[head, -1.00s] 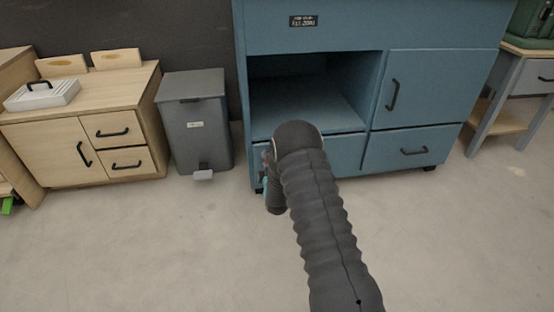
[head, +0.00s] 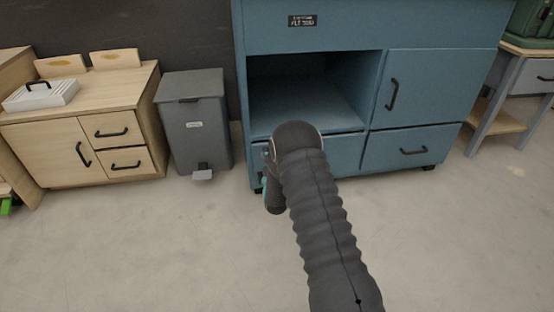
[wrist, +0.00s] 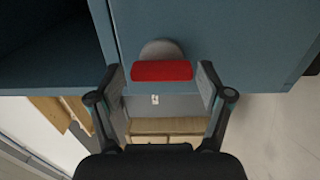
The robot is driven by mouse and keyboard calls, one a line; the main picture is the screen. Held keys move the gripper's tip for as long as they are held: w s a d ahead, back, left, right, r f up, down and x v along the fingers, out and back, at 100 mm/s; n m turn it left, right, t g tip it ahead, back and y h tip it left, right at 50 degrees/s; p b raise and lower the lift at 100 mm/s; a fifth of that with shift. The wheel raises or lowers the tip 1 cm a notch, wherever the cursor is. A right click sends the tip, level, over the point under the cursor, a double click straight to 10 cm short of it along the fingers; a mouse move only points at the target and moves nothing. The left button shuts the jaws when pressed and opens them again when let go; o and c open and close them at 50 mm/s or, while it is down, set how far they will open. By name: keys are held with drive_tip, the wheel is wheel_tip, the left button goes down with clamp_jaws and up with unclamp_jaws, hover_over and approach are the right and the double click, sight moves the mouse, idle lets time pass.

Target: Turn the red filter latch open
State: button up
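The red latch (wrist: 162,71) is a short red bar on a round grey base (wrist: 161,49), mounted on the blue cabinet's face. In the wrist view the bar lies level across the picture. My gripper (wrist: 160,69) is open, with one finger on each side of the bar, near its two ends. A small gap shows at either side, and I see no clear contact. In the head view my arm covers the latch and most of the gripper.
The blue cabinet (head: 437,88) has an open compartment (head: 300,98) beside my arm, plus a door and drawers. A grey pedal bin (head: 197,128) and a wooden cabinet (head: 45,150) stand to the left. A side table (head: 505,110) stands right. The floor in front is clear.

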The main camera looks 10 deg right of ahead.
drive_tip(key=shift+f, duration=0.1)
drive_tip(key=shift+s, duration=0.1)
drive_tip(key=s, duration=1.2)
drive_tip(key=shift+w, duration=0.1)
